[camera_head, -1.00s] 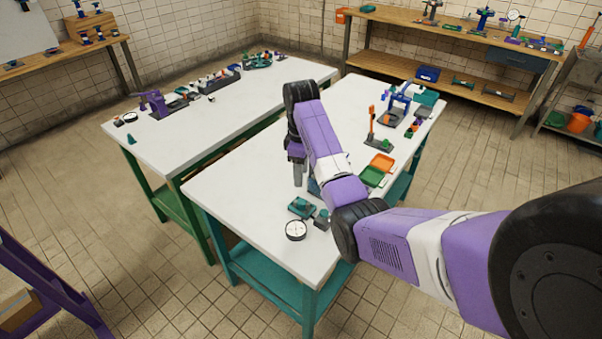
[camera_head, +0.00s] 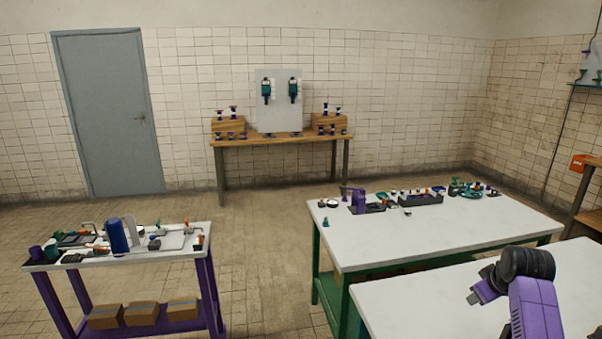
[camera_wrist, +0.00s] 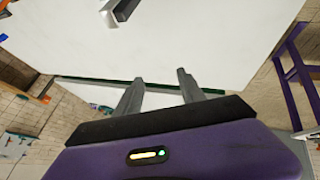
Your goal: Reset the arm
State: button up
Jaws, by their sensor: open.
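My purple arm with its black joint shows at the lower right of the head view, above the near white table (camera_head: 400,298). My gripper (camera_head: 473,298) is at the arm's left end, mostly small and partly hidden there. In the wrist view, my gripper (camera_wrist: 160,76) has its two grey fingers apart with nothing between them. Beyond the fingers lies a white tabletop (camera_wrist: 190,40) with a grey object (camera_wrist: 122,12) at the top edge of the picture.
Another white table (camera_head: 450,232) behind holds a purple device (camera_head: 357,201) and a dark tray (camera_head: 420,198). A purple-legged cart (camera_head: 205,262) with a blue cylinder (camera_head: 117,236) stands left. A wooden bench (camera_head: 280,140) is against the wall. Floor between cart and tables is open.

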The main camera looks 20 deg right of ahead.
jog(key=s+a+f+m+t+h+b, duration=0.15)
jog(key=a+t, duration=0.35)
jog(key=a, duration=0.9)
jog(key=s+a+m+t+h, duration=0.1)
jog(key=s+a+t, duration=0.25)
jog(key=a, duration=0.95)
jog(key=s+a+r+n+t+y, duration=0.1)
jog(key=s+a+r+t+y, duration=0.1)
jog(key=s+a, duration=0.65)
jog(key=s+a+r+n+t+y, duration=0.1)
jog(key=s+a+r+t+y, duration=0.15)
jog(key=s+a, duration=0.6)
jog(key=s+a+f+n+g+y+b, duration=0.1)
jog(key=s+a+f+n+g+y, duration=0.1)
jog(key=s+a, duration=0.3)
jog(key=s+g+y, duration=0.1)
jog(key=s, duration=0.3)
jog(key=shift+a+f+b, duration=0.15)
jog(key=shift+f+b, duration=0.05)
jog(key=shift+b, duration=0.1)
